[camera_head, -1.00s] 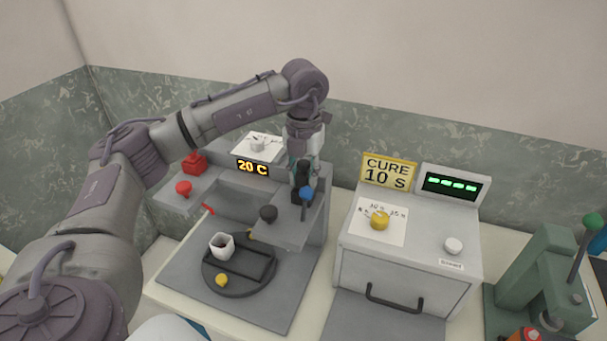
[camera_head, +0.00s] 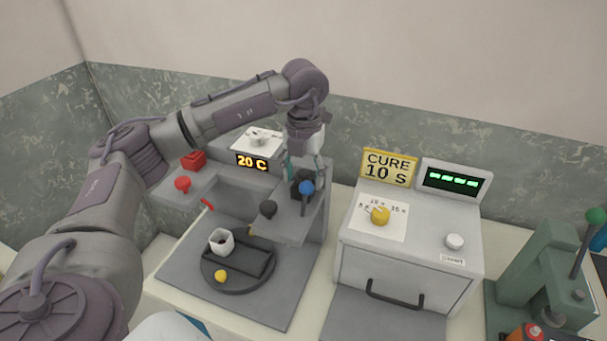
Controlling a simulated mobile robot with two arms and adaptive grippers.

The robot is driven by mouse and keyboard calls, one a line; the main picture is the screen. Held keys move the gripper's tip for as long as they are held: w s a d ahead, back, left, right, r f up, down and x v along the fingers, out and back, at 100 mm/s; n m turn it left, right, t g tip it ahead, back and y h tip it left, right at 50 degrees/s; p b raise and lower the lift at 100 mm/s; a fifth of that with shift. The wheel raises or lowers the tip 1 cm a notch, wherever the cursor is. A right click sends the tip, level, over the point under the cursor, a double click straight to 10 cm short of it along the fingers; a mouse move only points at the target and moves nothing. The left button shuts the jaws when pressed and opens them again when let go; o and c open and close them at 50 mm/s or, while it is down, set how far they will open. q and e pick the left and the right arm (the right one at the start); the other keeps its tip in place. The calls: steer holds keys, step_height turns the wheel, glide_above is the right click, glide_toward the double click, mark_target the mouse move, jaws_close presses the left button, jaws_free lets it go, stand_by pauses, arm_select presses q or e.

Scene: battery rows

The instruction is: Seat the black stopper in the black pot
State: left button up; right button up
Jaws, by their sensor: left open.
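The black pot (camera_head: 297,189) sits on the right side of the grey machine, behind a blue knob that partly covers it. My left gripper (camera_head: 304,168) points down right over the pot. Its teal fingers are open, one on each side of the pot's top. I cannot make out the black stopper as a separate thing; dark shapes merge between the fingers, so whether it is in the pot is unclear. My right gripper is not in view.
A red pot (camera_head: 194,160) and red knob (camera_head: 183,184) are at left. The curing box (camera_head: 408,250) is at right.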

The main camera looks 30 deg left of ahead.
mark_target(303, 173)
arm_select(q)
step_height(303, 173, up, 12)
stand_by(0.5)
steer(key=shift+f, duration=0.1)
stand_by(0.4)
